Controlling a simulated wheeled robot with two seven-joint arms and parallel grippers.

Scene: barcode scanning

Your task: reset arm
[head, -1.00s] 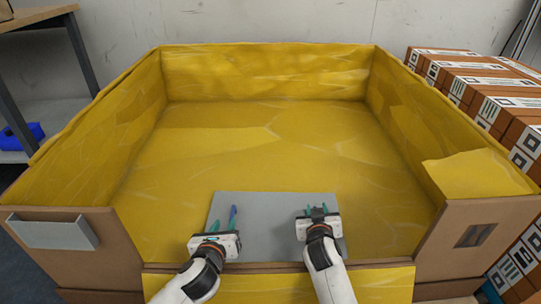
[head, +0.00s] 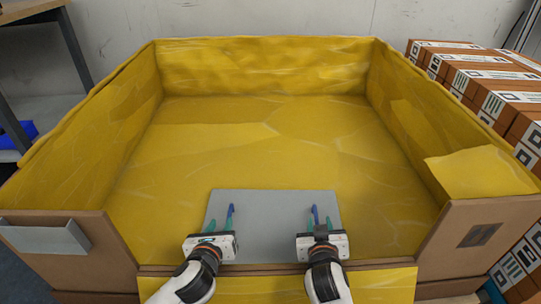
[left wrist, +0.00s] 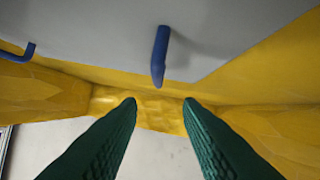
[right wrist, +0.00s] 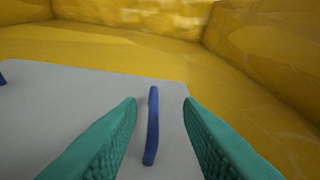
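My left gripper (head: 220,224) is over the front left part of a flat grey panel (head: 265,205). Its two green fingers are apart with nothing between them in the left wrist view (left wrist: 160,106). My right gripper (head: 318,219) is over the front right part of the panel, fingers also apart in the right wrist view (right wrist: 160,103). A thin blue rod (head: 231,209) shows by the left fingers and another blue rod (head: 315,215) by the right ones. In the right wrist view, a blue rod (right wrist: 152,128) appears between the fingers, not visibly gripped.
A large yellow-lined bin (head: 220,125) surrounds the panel; its floor beyond the panel is empty. Its walls rise left, right and back. Brown boxes with printed labels (head: 490,80) are stacked outside on the right. A grey holder (head: 45,238) is on the front left panel.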

